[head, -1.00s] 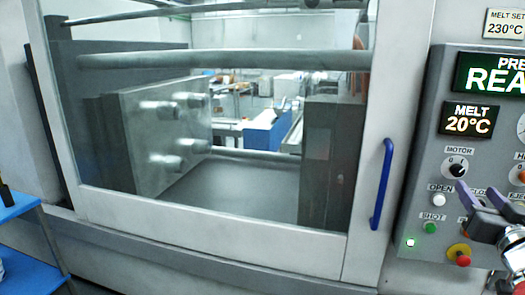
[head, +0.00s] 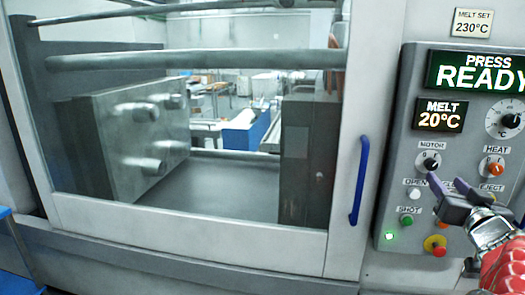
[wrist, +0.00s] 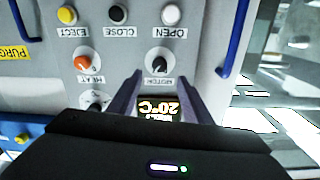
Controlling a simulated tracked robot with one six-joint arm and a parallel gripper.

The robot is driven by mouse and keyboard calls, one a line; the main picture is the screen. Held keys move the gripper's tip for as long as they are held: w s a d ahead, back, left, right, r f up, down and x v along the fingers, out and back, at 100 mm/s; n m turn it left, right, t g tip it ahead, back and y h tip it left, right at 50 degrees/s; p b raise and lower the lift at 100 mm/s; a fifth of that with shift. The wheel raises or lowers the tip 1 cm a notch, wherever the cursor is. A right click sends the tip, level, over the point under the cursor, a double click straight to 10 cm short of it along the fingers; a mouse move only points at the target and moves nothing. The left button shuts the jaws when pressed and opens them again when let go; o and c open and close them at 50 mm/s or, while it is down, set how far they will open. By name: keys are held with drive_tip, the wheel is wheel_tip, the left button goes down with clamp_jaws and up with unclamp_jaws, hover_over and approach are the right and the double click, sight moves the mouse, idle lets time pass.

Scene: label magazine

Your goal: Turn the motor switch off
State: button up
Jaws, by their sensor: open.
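The motor switch (head: 429,163) is a black round knob under the MOTOR label on the grey control panel, with 0 and I marks. In the wrist view the panel appears upside down and the switch (wrist: 158,65) lies ahead between the finger lines. I cannot clearly tell which mark its pointer faces. My gripper (head: 453,184) is open and empty, its purple-grey fingers just below and right of the switch in the head view. In the wrist view the two fingers (wrist: 161,82) lie either side of the switch's line. I cannot tell whether they touch it.
Close by are the orange HEAT knob (head: 495,168), the white OPEN button (head: 407,194), the green SHOT button (head: 406,220) and a red stop button (head: 438,252) on yellow. The blue door handle (head: 359,180) stands left of the panel.

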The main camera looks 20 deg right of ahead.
sight(431, 166)
drive_tip(key=shift+x, duration=4.8)
drive_tip(key=shift+c, duration=0.3)
drive_tip(key=c, duration=0.9)
drive_tip(key=shift+a, duration=0.2)
drive_tip(key=shift+c, duration=0.5)
drive_tip(key=shift+d, duration=0.1)
